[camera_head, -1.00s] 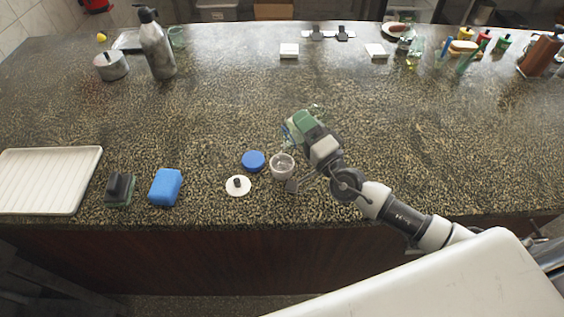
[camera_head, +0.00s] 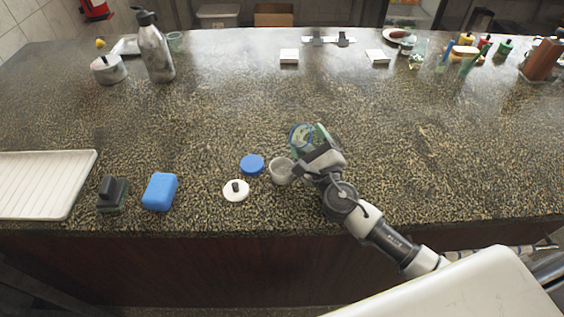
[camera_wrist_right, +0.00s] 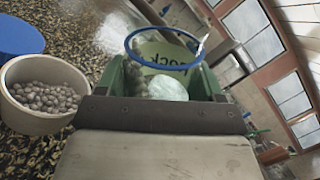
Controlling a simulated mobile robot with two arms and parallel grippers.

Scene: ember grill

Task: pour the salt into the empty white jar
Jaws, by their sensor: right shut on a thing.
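My right gripper (camera_head: 314,148) is shut on a clear salt jar (camera_head: 300,136) with a blue rim and green label. The jar is held above the counter, just behind and right of the small white jar (camera_head: 280,172). In the right wrist view, the salt jar (camera_wrist_right: 168,52) shows its blue-ringed open mouth and some pale contents. The white jar (camera_wrist_right: 78,112) stands upright and open at the left there, with many round greyish grains inside. Whether any grains are falling is not clear. My left gripper is not in view.
A blue lid (camera_head: 252,164) and a white knobbed lid (camera_head: 236,190) lie left of the white jar. A blue sponge (camera_head: 160,191), a dark brush (camera_head: 112,194) and a white ribbed tray (camera_head: 45,185) are further left. The middle of the counter (camera_head: 220,110) is clear.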

